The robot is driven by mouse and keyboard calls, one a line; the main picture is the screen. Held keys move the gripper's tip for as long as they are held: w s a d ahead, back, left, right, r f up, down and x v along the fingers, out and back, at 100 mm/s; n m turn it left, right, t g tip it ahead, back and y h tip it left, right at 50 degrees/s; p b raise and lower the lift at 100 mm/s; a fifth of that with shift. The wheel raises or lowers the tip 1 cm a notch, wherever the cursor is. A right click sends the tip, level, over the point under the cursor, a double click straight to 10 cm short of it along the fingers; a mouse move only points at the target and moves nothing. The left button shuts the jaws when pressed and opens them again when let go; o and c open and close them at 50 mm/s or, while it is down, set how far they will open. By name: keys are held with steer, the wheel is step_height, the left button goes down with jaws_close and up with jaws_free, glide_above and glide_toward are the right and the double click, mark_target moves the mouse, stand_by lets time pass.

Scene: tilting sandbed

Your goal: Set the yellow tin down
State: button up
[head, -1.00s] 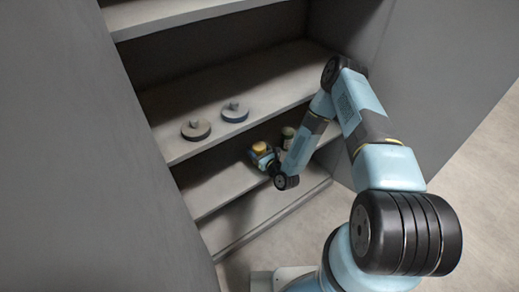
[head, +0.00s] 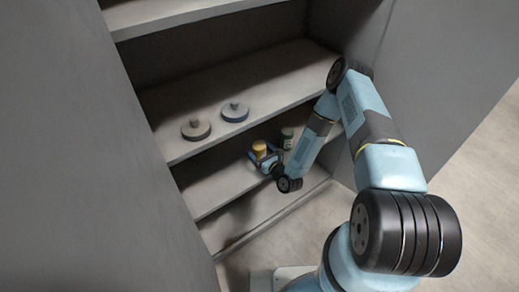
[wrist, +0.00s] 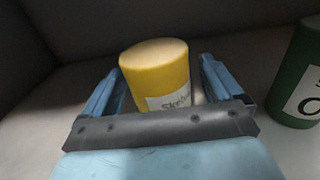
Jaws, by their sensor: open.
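The yellow tin (wrist: 158,75) with a white label stands between the two blue fingers of my gripper (wrist: 155,85) in the wrist view. The fingers are apart, with a visible gap on the right side of the tin. Its base is hidden behind the gripper's dark front bar. In the head view the yellow tin (head: 259,149) shows small on the middle shelf, with my gripper (head: 262,156) around it. The tin looks upright.
A green tin (wrist: 300,80) with a white label stands to the right; it also shows in the head view (head: 287,138). Two grey knobbed discs, one at left (head: 196,129) and one at right (head: 235,111), lie on the shelf above (head: 270,88).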

steer(key=v, duration=1)
steer(key=shift+d, duration=0.1)
